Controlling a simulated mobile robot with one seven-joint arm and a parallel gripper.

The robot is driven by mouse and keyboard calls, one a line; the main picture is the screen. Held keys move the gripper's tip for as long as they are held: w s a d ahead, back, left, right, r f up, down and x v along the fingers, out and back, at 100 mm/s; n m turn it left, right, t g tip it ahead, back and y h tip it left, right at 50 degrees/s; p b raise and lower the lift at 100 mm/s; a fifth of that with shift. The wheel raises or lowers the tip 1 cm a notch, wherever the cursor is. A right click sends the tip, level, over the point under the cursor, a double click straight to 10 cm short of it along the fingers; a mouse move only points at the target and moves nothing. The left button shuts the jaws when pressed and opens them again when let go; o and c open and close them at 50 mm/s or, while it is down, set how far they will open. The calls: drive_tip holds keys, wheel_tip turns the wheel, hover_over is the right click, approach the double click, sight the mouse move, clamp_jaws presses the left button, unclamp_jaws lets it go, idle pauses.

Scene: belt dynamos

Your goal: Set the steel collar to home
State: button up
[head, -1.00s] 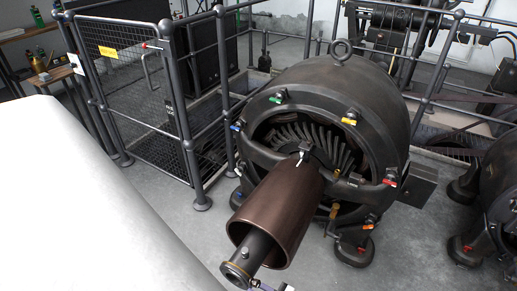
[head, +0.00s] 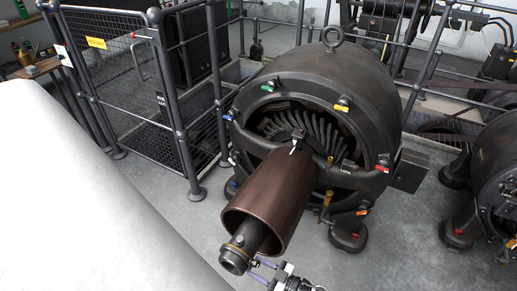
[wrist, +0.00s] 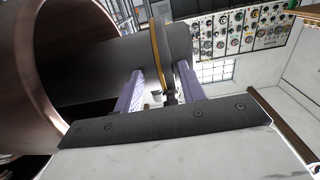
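The steel collar (head: 236,252) is a dark ring with a thin yellow edge around the free end of the shaft, in front of the brown pulley drum (head: 270,195). In the wrist view the collar (wrist: 160,52) shows nearly edge-on, with a small stem pointing down between my fingers. My gripper (head: 259,270) comes from the lower right. Its two purple fingers are apart (wrist: 160,88), one on each side of the collar's edge. I see gaps beside the stem, and cannot tell whether either finger touches the collar.
The big dynamo (head: 330,95) carries coloured tags around its front ring. A second dynamo (head: 490,190) stands at the right. A mesh gate (head: 130,90) and railings stand behind left. The drum's rim (wrist: 95,20) is close to my gripper.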

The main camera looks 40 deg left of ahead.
drive_tip(key=shift+s+d, duration=0.1)
idle(0.3)
drive_tip(key=b+v, duration=0.2)
drive_tip(key=v, duration=1.1)
drive_tip(key=shift+w+d, duration=0.2)
drive_tip(key=shift+d, duration=0.1)
drive_tip(key=shift+r, duration=0.1)
